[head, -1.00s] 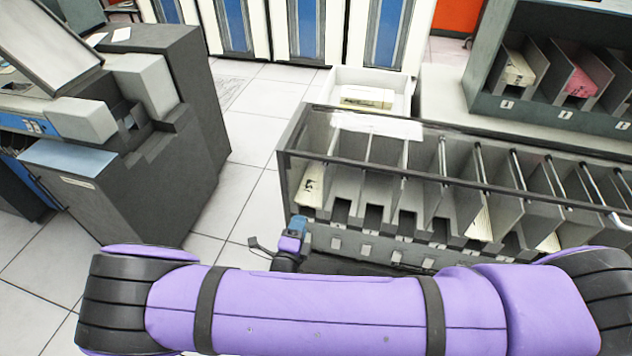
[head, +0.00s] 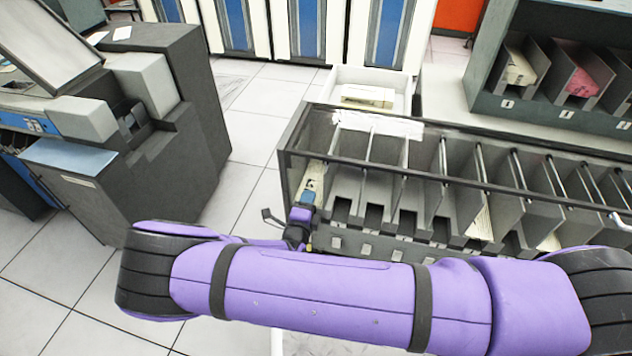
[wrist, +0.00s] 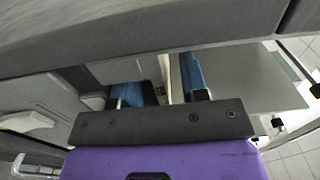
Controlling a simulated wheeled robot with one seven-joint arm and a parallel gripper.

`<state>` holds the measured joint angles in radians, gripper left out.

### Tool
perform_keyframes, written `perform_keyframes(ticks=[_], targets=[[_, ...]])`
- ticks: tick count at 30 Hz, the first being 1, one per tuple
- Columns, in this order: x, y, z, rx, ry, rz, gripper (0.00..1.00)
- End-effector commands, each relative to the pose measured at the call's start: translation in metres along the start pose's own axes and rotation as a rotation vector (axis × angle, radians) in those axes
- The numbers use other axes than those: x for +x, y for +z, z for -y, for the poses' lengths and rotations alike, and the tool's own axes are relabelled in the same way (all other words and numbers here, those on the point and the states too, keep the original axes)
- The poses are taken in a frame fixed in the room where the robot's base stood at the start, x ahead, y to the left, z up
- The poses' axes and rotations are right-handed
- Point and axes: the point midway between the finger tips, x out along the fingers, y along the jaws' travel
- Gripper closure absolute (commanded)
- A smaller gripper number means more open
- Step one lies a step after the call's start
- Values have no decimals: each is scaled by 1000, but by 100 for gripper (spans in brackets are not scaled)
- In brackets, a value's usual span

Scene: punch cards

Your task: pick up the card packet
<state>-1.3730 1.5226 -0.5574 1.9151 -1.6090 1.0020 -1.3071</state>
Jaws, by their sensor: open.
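A pale card packet (head: 315,176) leans in the leftmost pocket of the long grey card rack (head: 360,158), behind its clear front. My gripper (head: 308,194) is at the lower front of that pocket, just below the packet, and partly overlaps it in the head view. In the wrist view, the blue fingers of my gripper (wrist: 157,82) stand apart with a gap between them. I cannot tell whether they touch the packet. The gripper hides the packet's lower end.
More cards stand in pockets farther right (head: 480,222). A white tray (head: 345,76) behind the rack holds another pale packet (head: 367,96). A grey shelf unit (head: 560,110) with cream and red packets is at right. A dark machine (head: 150,160) stands left, with clear floor between.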

Motion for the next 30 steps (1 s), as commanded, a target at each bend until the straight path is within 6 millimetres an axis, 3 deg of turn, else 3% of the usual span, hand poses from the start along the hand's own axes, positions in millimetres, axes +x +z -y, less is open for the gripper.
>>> perform_keyframes(ticks=[1,5,6,18,30], targets=[[0,0,0,0,0,0,66],[0,0,0,0,0,0,96],[0,0,0,0,0,0,100],[0,0,2,0,0,-1,100],[3,0,23,1,-1,-12,100]])
